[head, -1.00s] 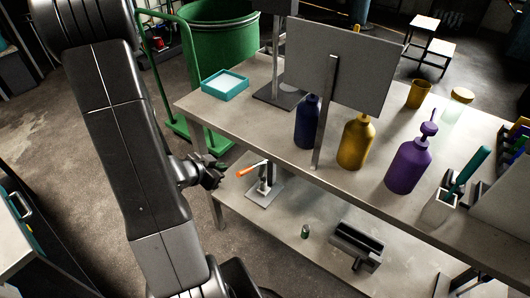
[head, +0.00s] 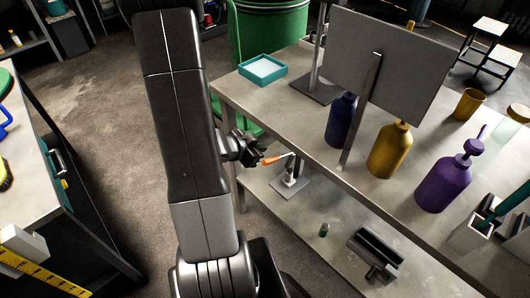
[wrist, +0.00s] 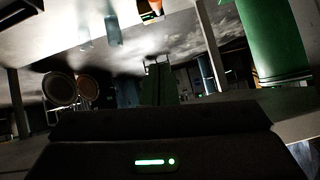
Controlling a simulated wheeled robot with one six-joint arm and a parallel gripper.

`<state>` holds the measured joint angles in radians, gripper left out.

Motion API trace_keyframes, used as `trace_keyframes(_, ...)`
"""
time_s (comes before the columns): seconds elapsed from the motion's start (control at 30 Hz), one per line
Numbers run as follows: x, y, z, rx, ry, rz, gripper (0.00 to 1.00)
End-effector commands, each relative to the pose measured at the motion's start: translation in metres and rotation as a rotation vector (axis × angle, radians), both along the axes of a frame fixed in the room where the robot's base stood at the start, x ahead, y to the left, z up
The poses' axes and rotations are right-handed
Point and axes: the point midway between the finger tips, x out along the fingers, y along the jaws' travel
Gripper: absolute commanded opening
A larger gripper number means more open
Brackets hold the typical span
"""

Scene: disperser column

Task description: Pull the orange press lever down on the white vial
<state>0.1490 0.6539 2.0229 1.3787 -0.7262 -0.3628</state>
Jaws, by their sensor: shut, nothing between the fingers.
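The orange press lever (head: 274,159) sticks out to the left from a small press stand (head: 290,184) on the lower shelf, its handle raised and slightly tilted. A pale upright part (head: 291,172) stands under the lever arm; I cannot tell how much of it is the white vial. My gripper (head: 256,156) is shut and empty, just left of the lever's orange tip in the head view. I cannot tell whether it touches the lever. In the wrist view a small orange piece (wrist: 154,7) shows at the top edge; it may be the lever.
The upper tabletop (head: 310,130) overhangs the shelf just above the press. A grey panel (head: 390,62) and several bottles stand on it. On the lower shelf (head: 330,203) are a small dark green cylinder (head: 324,230) and a dark metal block (head: 375,252). Open floor lies left.

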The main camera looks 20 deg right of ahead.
Motion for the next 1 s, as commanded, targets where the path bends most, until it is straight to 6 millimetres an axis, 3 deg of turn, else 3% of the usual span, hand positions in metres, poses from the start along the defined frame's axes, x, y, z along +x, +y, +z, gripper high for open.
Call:
trace_keyframes(0.47, 0.031, -0.068, -0.061, 0.0, 0.002, -0.005, 0.0)
trace_keyframes(0.7, 0.032, -0.051, -0.089, 0.001, 0.002, 0.0, 0.0)
trace_keyframes(1.0, 0.033, -0.048, -0.093, 0.001, 0.0, -0.001, 0.0)
